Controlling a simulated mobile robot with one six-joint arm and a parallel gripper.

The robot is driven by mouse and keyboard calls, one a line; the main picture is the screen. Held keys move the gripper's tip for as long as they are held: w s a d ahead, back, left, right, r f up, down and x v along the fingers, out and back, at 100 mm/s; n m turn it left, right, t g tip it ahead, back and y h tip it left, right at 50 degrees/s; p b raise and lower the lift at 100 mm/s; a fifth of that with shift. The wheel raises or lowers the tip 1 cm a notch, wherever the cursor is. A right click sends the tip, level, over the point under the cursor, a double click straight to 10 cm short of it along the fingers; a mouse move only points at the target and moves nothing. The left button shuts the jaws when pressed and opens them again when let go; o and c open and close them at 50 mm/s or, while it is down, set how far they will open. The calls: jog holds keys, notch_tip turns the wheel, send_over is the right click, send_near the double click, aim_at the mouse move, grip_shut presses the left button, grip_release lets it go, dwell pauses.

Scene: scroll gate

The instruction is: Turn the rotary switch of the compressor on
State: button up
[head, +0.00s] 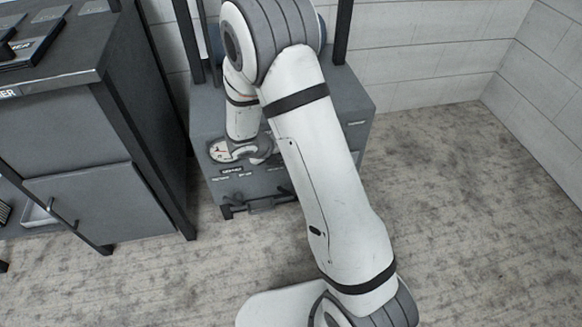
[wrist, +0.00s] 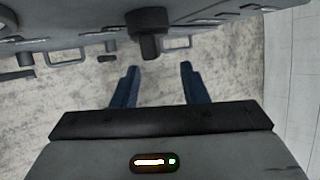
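The compressor (wrist: 225,27) appears to be the grey box whose panel runs across the top of the wrist view. A dark, stubby knob (wrist: 148,35) sticks out from this panel; it looks like the rotary switch, but its marking and angle cannot be read. My gripper (wrist: 159,68) is open and empty, with two blue fingers spread apart. The knob lies just beyond the fingertips, roughly in line with the gap, a little left of its middle. It is not between the fingers. In the head view the compressor (head: 342,92) stands behind my arm, which hides the knob and fingers.
Handle-like bars (wrist: 68,58) project from the panel on both sides of the knob. A dark grey cabinet (head: 95,205) with a partly open lower section stands left of the compressor. Pale block walls (head: 425,55) are behind. The grey floor (head: 480,210) at the right is clear.

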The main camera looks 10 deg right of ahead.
jog(key=shift+n, duration=0.5)
jog(key=b+x, duration=0.1)
jog(key=x, duration=0.1)
jog(key=b+x, duration=0.1)
jog(key=x, duration=0.2)
jog(key=a+f+b+x, duration=0.1)
jog(key=x, duration=0.1)
jog(key=shift+f, duration=0.1)
jog(key=shift+w+d+f, duration=0.35)
jog(key=shift+d+f, duration=0.1)
jog(key=shift+c, duration=0.2)
grip_shut()
